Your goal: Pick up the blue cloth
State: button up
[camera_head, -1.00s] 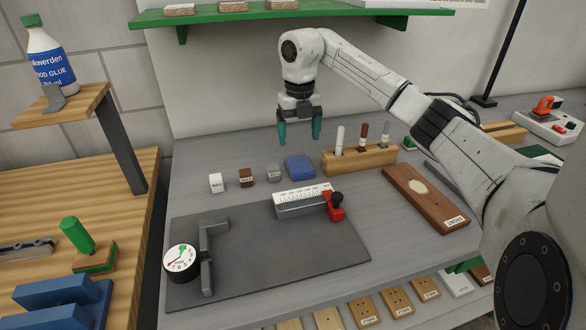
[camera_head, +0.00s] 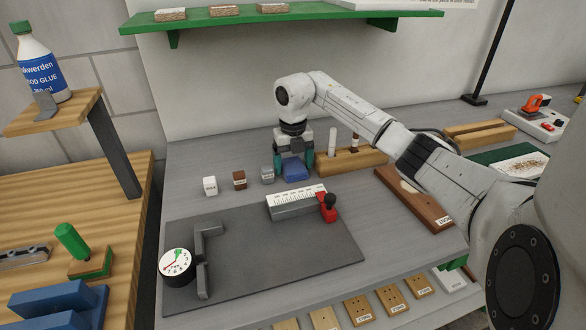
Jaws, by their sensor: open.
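The folded blue cloth (camera_head: 296,173) lies on the grey workbench, behind the scale block and right of the small cubes. My gripper (camera_head: 293,166) points down right at the cloth, with one teal finger on its left side and one on its right. The jaws are open. The cloth's upper back part is hidden behind the gripper. I cannot tell whether the fingers touch the cloth or the bench.
A grey cube (camera_head: 267,175) stands close left of the gripper, with brown (camera_head: 239,180) and white cubes (camera_head: 210,186) further left. A wooden pen holder (camera_head: 350,160) stands close on the right. The scale block (camera_head: 295,203) with a red clamp lies in front on a dark mat (camera_head: 270,262).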

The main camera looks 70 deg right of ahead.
aim_at(293, 165)
jog(key=shift+c, duration=0.4)
jog(key=c, duration=0.7)
jog(key=shift+r, duration=0.1)
jog(key=shift+r, duration=0.4)
notch_tip(293, 165, up, 2)
jog(key=shift+d+r+b, duration=0.1)
jog(key=shift+r+b, duration=0.1)
jog(key=shift+b, duration=0.2)
jog(key=s+r, duration=0.2)
jog(key=s+a+r, duration=0.1)
jog(key=s+r, duration=0.1)
jog(key=r, duration=0.1)
jog(key=shift+s+a, duration=0.1)
jog(key=shift+s, duration=0.05)
jog(key=s+a+r, duration=0.1)
jog(key=s, duration=0.2)
jog(key=s+r+b, duration=0.1)
jog(key=s+r, duration=0.1)
jog(key=s, duration=0.1)
jog(key=s+a+r+b, duration=0.1)
jog(key=s, duration=0.2)
jog(key=shift+s+a+r, duration=0.1)
jog(key=shift+a+r, duration=0.25)
